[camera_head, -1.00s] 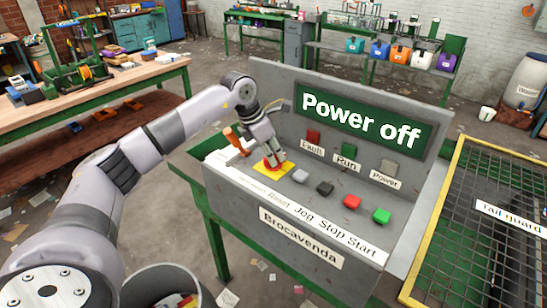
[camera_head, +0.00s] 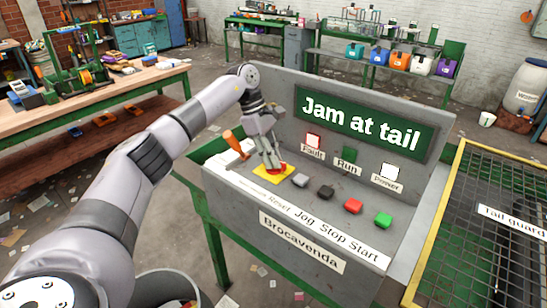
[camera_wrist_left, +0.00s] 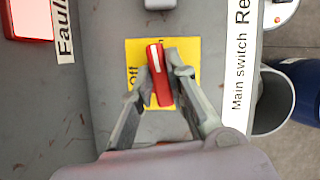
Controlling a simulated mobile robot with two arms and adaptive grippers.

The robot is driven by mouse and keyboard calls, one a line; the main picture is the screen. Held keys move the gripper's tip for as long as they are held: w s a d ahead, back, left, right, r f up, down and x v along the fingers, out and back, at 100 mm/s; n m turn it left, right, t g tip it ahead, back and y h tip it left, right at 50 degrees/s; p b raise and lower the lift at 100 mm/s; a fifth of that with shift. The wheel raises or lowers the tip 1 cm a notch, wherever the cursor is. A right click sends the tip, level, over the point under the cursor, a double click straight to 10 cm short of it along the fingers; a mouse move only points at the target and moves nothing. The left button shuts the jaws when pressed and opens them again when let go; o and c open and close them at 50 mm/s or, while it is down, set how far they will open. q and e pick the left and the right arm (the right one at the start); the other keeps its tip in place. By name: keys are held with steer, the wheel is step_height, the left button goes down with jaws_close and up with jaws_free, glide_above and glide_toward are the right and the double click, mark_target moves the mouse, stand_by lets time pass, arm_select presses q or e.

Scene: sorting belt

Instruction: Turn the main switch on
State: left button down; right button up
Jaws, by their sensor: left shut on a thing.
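The main switch is a red handle (camera_wrist_left: 160,72) on a yellow plate (camera_wrist_left: 133,50), at the left end of the grey control panel. In the head view the yellow plate (camera_head: 287,177) is partly hidden by my left gripper (camera_head: 272,165). In the left wrist view my left gripper (camera_wrist_left: 162,78) has one finger on each side of the handle and is shut on it. The handle stands nearly in line with the fingers, tilted slightly. The display (camera_head: 358,122) reads "Jam at tail". My right gripper is not in view.
Grey, black, red and green buttons (camera_head: 383,220) line the panel to the right of the switch. An orange handle (camera_head: 233,141) stands up close left of my gripper. A yellow-framed tail guard (camera_head: 440,220) is at the right. A bin (camera_head: 165,285) stands below.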

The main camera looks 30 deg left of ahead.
arm_select(q)
steer(key=shift+w+r+m+g, duration=0.1)
steer(key=shift+m+g, duration=0.2)
steer(key=shift+m, duration=0.7)
steer(key=c, duration=1.6)
jaws_free()
steer(key=shift+a, duration=0.1)
steer(key=shift+o, duration=0.2)
steer(key=v, duration=1.1)
steer(key=shift+r, duration=0.4)
steer(key=shift+a, duration=0.1)
